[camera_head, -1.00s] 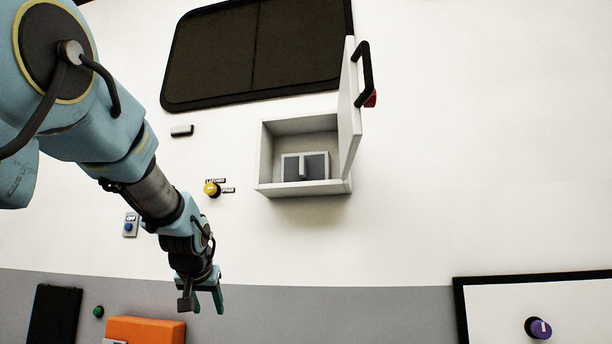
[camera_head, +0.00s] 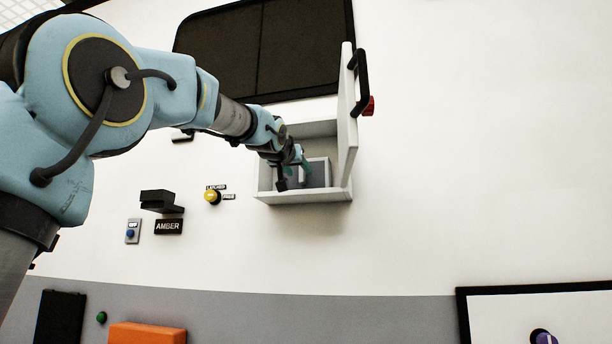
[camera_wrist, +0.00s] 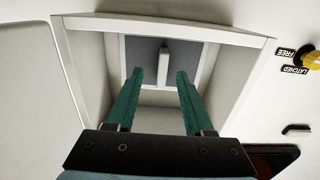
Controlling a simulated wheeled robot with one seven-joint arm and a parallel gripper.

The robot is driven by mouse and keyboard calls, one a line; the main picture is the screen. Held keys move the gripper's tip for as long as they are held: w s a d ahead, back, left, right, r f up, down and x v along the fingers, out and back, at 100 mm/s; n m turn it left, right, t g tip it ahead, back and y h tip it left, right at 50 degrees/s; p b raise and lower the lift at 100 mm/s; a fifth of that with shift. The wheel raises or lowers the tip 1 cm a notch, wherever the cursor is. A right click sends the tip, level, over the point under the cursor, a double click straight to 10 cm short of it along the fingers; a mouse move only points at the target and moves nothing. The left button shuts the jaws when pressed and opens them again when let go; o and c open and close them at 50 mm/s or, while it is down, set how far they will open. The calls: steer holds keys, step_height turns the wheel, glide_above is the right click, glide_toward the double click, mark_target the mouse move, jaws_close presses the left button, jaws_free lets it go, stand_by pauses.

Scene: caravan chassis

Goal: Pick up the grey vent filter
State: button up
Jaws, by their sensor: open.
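The grey vent filter (camera_head: 319,173) is a dark grey panel with a pale frame and an upright pale bar handle. It sits inside the open white wall box. In the wrist view the filter (camera_wrist: 138,48) is ahead of the fingers, with its handle (camera_wrist: 165,58) between the fingertip lines. My gripper (camera_head: 294,180) is at the mouth of the box, partly covering the filter's left side. Whether the fingertips reach the handle cannot be told.
The white box (camera_head: 300,197) has side walls and a bottom lip close around the gripper. Its door (camera_head: 348,130) stands open on the right, with a black handle (camera_head: 361,80). A yellow knob (camera_head: 212,197) is on the wall to the left.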

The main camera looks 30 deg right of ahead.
mark_target(301, 175)
steer(key=p+x, duration=0.2)
steer(key=x, duration=0.1)
steer(key=p+x, duration=0.1)
steer(key=shift+w+d+r+p, duration=0.1)
steer(key=shift+w+r+p, duration=0.2)
steer(key=shift+w, duration=0.1)
steer(key=shift+w+d+f, duration=0.2)
steer(key=shift+c, duration=0.3)
jaws_close()
